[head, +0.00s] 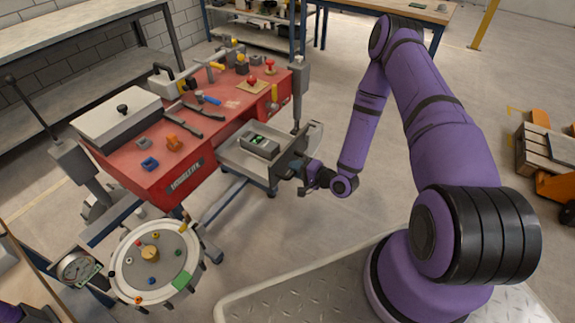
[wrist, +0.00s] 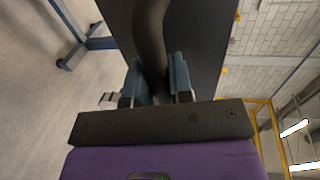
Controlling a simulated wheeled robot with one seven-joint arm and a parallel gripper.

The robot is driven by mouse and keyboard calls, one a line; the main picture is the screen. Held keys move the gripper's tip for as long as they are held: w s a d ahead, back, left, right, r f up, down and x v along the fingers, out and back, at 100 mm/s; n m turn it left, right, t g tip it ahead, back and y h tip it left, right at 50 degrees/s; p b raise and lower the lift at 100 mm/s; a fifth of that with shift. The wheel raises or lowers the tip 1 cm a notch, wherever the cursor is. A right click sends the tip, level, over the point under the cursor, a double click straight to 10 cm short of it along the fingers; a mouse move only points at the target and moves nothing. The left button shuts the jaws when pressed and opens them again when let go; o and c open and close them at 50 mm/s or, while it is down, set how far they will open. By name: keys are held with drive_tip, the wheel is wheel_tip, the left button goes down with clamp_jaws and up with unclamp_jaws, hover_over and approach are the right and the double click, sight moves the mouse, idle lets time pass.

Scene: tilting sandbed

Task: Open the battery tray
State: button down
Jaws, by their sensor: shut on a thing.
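The battery tray (head: 232,155) is a grey tray that stands out from the side of the red sandbed. A dark battery box (head: 259,145) with a small green display lies in it. The tray's dark front panel (head: 291,157) faces my arm. My gripper (head: 303,172) is at this panel, small and partly hidden in the head view. In the wrist view my gripper (wrist: 159,82) has its two fingers on either side of a dark curved handle (wrist: 151,35) in front of the dark panel (wrist: 205,50). It is shut on the handle.
The red sandbed (head: 150,183) carries tools, blocks and a lidded grey box (head: 118,118). A round white table (head: 155,262) and a gauge (head: 76,268) stand at the front left. Floor is clear (head: 300,230) between the tray and my base.

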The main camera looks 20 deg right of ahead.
drive_tip(key=shift+s+d, duration=0.15)
drive_tip(key=shift+s, duration=0.05)
drive_tip(key=c, duration=1)
unclamp_jaws()
drive_tip(key=v, duration=1)
drive_tip(key=shift+s+d, duration=0.2)
drive_tip(key=shift+s, duration=0.1)
